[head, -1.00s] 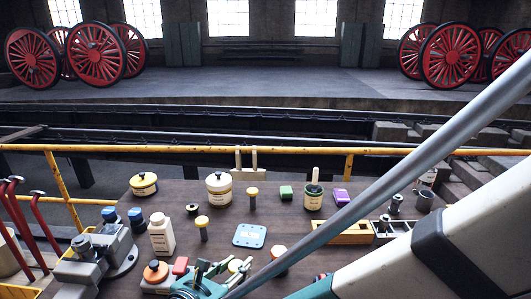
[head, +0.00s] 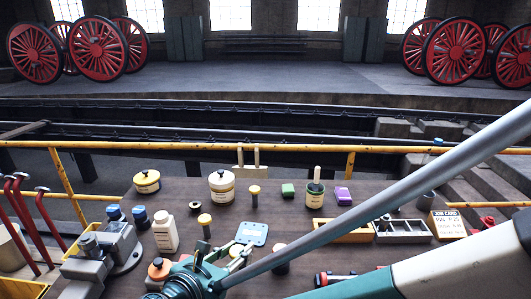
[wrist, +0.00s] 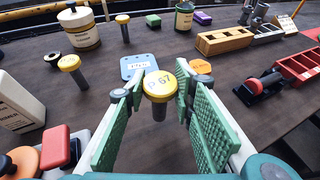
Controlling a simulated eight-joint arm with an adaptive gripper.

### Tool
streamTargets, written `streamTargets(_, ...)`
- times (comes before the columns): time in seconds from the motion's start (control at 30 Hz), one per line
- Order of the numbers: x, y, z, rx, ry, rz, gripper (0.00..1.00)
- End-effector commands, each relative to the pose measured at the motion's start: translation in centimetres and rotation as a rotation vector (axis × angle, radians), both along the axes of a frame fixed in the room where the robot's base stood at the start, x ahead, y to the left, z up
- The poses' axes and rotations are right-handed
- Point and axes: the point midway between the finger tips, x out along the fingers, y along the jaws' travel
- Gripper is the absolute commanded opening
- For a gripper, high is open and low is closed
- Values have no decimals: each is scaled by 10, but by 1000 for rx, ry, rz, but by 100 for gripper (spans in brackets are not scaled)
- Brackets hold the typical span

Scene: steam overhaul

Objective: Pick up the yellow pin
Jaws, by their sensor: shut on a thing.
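A yellow-headed pin (wrist: 160,86) marked "67" stands upright between the two green-padded fingers of my gripper (wrist: 158,102) in the wrist view. The gripper is shut on it near the fingertips. In the head view the pin's yellow head (head: 236,250) shows at my gripper (head: 226,258); its shaft is mostly hidden. It seems raised, but a gap below it is not clear. Another yellow-headed pin (head: 205,220) stands to the left, also in the wrist view (wrist: 71,66). One more yellow-headed pin (head: 254,192) stands farther back, also in the wrist view (wrist: 123,22).
A light blue plate (head: 252,233) lies just behind the held pin. A white bottle (head: 165,232) and a grey vise (head: 108,243) are at left. A wooden tray (head: 343,238) lies at right.

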Motion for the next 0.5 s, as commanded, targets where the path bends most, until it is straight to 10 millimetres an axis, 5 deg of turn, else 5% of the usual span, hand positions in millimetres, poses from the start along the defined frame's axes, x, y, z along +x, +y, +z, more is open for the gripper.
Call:
streamTargets(0.2, 0, 0, 31, 0, -1, 0, 6)
streamTargets(0.5, 0, 0, 47, 0, -1, 0, 6)
